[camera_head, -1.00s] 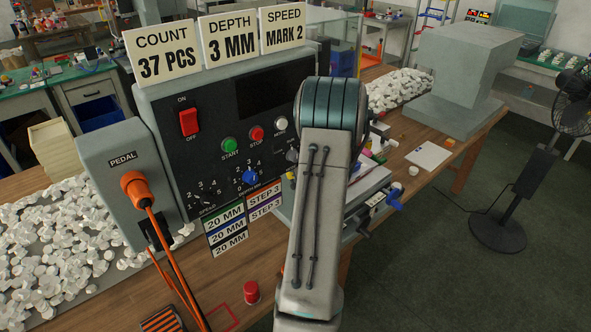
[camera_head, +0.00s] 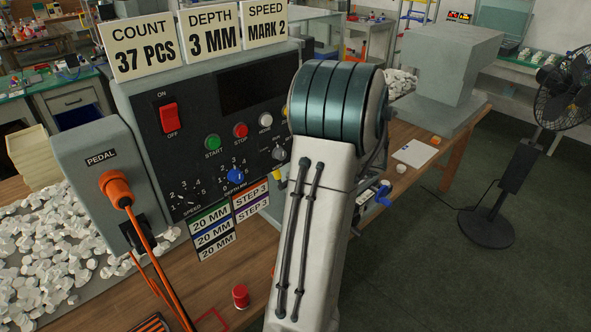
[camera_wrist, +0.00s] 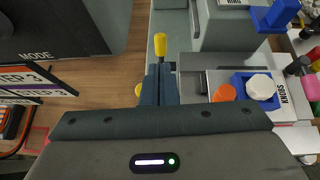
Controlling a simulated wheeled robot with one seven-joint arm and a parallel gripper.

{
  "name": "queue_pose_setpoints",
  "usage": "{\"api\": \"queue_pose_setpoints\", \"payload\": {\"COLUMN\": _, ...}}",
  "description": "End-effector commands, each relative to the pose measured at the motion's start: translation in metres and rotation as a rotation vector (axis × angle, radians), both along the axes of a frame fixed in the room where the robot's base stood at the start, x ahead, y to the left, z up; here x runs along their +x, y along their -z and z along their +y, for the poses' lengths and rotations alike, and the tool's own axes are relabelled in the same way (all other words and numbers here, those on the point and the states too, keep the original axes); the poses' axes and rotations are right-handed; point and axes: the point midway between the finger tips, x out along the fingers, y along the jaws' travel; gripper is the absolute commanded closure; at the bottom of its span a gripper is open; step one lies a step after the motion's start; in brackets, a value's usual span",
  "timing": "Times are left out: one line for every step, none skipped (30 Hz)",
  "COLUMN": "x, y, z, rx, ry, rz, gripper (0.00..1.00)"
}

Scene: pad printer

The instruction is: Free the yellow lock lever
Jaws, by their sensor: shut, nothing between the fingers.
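In the wrist view a yellow lever end (camera_wrist: 160,44) stands up beside the grey machine body, just beyond my fingertips. My gripper (camera_wrist: 160,72) is shut and empty, its fingers pointing toward that end. Whether they touch it cannot be told. A second small yellow piece (camera_wrist: 139,90) shows left of the fingers, partly hidden. In the head view my arm hides the gripper. A small yellow piece (camera_head: 278,181) shows left of the arm there; I cannot tell if it is the lever.
The printer's control panel (camera_head: 235,130) stands left of my arm. An orange pedal plug (camera_head: 116,187) and cable are at its left. A blue knob (camera_head: 384,194) sticks out right of the arm. A blue tray (camera_wrist: 244,82) holds a white knob, with an orange cap (camera_wrist: 224,93) beside it.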

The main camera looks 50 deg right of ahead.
Motion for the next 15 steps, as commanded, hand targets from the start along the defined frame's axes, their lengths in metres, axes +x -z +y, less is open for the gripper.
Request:
{"api": "queue_pose_setpoints", "payload": {"x": 0.003, "y": 0.002, "z": -0.009, "rx": -0.009, "ry": -0.039, "rz": 0.001, "gripper": 1.00}}
{"api": "queue_pose_setpoints", "payload": {"x": 0.005, "y": 0.002, "z": -0.014, "rx": -0.011, "ry": -0.069, "rz": 0.002, "gripper": 1.00}}
{"api": "queue_pose_setpoints", "payload": {"x": 0.008, "y": 0.002, "z": -0.021, "rx": -0.018, "ry": -0.112, "rz": 0.006, "gripper": 1.00}}
{"api": "queue_pose_setpoints", "payload": {"x": 0.009, "y": 0.002, "z": -0.025, "rx": -0.019, "ry": -0.145, "rz": 0.010, "gripper": 1.00}}
{"api": "queue_pose_setpoints", "payload": {"x": 0.010, "y": 0.002, "z": -0.029, "rx": -0.021, "ry": -0.178, "rz": 0.017, "gripper": 1.00}}
{"api": "queue_pose_setpoints", "payload": {"x": 0.010, "y": 0.002, "z": -0.035, "rx": -0.023, "ry": -0.220, "rz": 0.028, "gripper": 1.00}}
{"api": "queue_pose_setpoints", "payload": {"x": 0.010, "y": 0.003, "z": -0.039, "rx": -0.024, "ry": -0.249, "rz": 0.038, "gripper": 1.00}}
{"api": "queue_pose_setpoints", "payload": {"x": 0.009, "y": 0.004, "z": -0.043, "rx": -0.024, "ry": -0.276, "rz": 0.048, "gripper": 1.00}}
{"api": "queue_pose_setpoints", "payload": {"x": 0.008, "y": 0.004, "z": -0.048, "rx": -0.023, "ry": -0.309, "rz": 0.062, "gripper": 1.00}}
{"api": "queue_pose_setpoints", "payload": {"x": 0.007, "y": 0.005, "z": -0.051, "rx": -0.023, "ry": -0.331, "rz": 0.073, "gripper": 1.00}}
{"api": "queue_pose_setpoints", "payload": {"x": 0.006, "y": 0.006, "z": -0.053, "rx": -0.021, "ry": -0.351, "rz": 0.083, "gripper": 1.00}}
{"api": "queue_pose_setpoints", "payload": {"x": 0.004, "y": 0.006, "z": -0.056, "rx": -0.021, "ry": -0.374, "rz": 0.095, "gripper": 1.00}}
{"api": "queue_pose_setpoints", "payload": {"x": 0.003, "y": 0.007, "z": -0.058, "rx": -0.018, "ry": -0.387, "rz": 0.103, "gripper": 1.00}}
{"api": "queue_pose_setpoints", "payload": {"x": 0.002, "y": 0.007, "z": -0.060, "rx": -0.016, "ry": -0.398, "rz": 0.111, "gripper": 1.00}}
{"api": "queue_pose_setpoints", "payload": {"x": 0.000, "y": 0.007, "z": -0.062, "rx": -0.016, "ry": -0.409, "rz": 0.119, "gripper": 1.00}}
